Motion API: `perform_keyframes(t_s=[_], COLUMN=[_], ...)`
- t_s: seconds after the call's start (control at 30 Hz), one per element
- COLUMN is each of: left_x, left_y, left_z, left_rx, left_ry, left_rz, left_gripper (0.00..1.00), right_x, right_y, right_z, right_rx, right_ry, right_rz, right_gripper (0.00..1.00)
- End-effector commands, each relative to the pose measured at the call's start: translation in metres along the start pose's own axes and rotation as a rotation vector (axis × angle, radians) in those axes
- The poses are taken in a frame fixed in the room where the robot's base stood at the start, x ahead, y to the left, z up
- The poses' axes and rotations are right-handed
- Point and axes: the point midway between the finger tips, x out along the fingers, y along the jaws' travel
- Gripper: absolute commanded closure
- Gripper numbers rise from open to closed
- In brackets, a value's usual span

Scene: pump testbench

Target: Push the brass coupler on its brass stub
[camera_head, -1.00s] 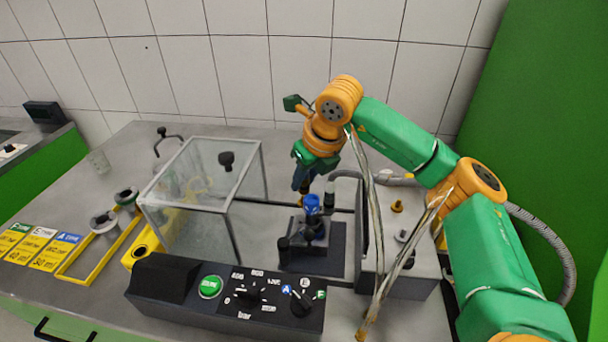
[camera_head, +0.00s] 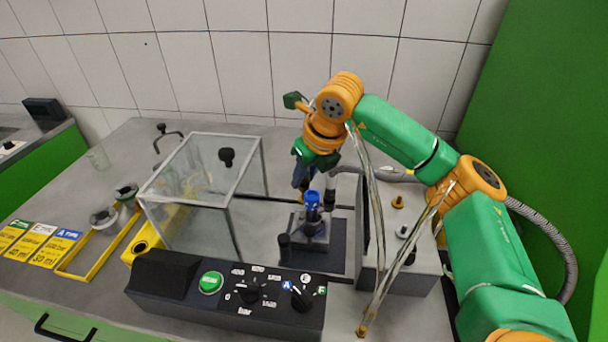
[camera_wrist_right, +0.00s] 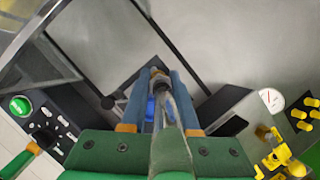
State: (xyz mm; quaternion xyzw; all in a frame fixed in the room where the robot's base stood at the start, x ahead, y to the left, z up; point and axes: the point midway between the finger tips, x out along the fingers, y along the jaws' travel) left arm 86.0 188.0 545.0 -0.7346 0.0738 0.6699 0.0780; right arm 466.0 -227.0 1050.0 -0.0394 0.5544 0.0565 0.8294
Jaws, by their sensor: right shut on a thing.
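My right gripper (camera_head: 302,182) is above the bench, just behind and left of the blue-topped pump unit (camera_head: 312,232) in the head view. In the right wrist view the blue fingers (camera_wrist_right: 158,82) are shut on a hose end, with a dark and brass-coloured coupler (camera_wrist_right: 158,72) at their tips. The clear hose (camera_wrist_right: 180,105) runs back over the gripper. A brass-coloured stub (camera_head: 398,202) stands on the grey box at the right, apart from the gripper. Whether another stub lies under the fingertips is hidden. My left gripper is not in view.
A clear guard box (camera_head: 228,208) stands left of the pump unit. A black control panel (camera_head: 225,300) lies in front. A second hose end (camera_head: 362,330) hangs at the front right. A dark upright plate (camera_head: 363,232) stands between the pump and grey box.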

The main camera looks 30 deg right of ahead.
Motion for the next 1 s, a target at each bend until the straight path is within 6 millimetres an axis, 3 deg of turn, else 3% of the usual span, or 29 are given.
perform_keyframes(t_s=[1.0], left_x=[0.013], left_y=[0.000], left_z=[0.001], left_rx=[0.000], left_ry=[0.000], left_rz=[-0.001], left_gripper=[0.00], right_x=[0.015], right_y=[0.000], right_z=[-0.005], right_rx=[0.000], right_ry=[0.000], right_rz=[0.000], right_gripper=[1.00])
